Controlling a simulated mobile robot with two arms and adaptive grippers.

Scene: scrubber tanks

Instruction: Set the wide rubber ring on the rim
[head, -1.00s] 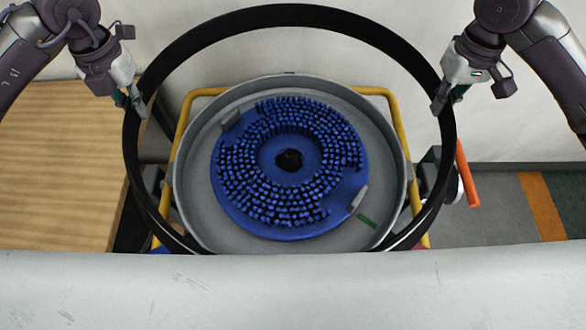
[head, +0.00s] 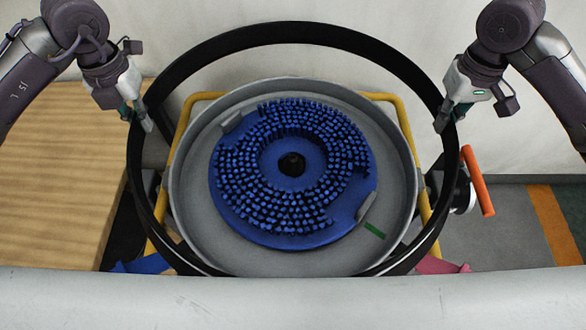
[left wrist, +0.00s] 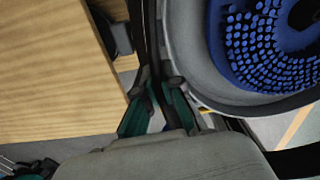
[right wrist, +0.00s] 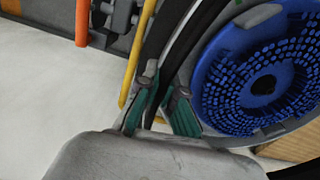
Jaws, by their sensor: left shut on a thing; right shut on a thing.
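The wide rubber ring (head: 292,32) is a large black hoop held between my two grippers. In the head view it surrounds the grey round tank, with its far side above the tank's far edge. The tank's rim (head: 180,142) is a pale grey circle inside the hoop. My left gripper (head: 142,118) is shut on the ring's left side, also seen in the left wrist view (left wrist: 158,92). My right gripper (head: 445,115) is shut on its right side, also seen in the right wrist view (right wrist: 165,92). The ring's nearest part is hidden behind a pale bar.
A blue bristled disc (head: 290,170) lies inside the tank. A yellow tube frame (head: 180,130) stands around the tank. An orange handle (head: 478,180) sticks out at right. A wooden surface (head: 60,170) is at left, and a pale wall stands behind.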

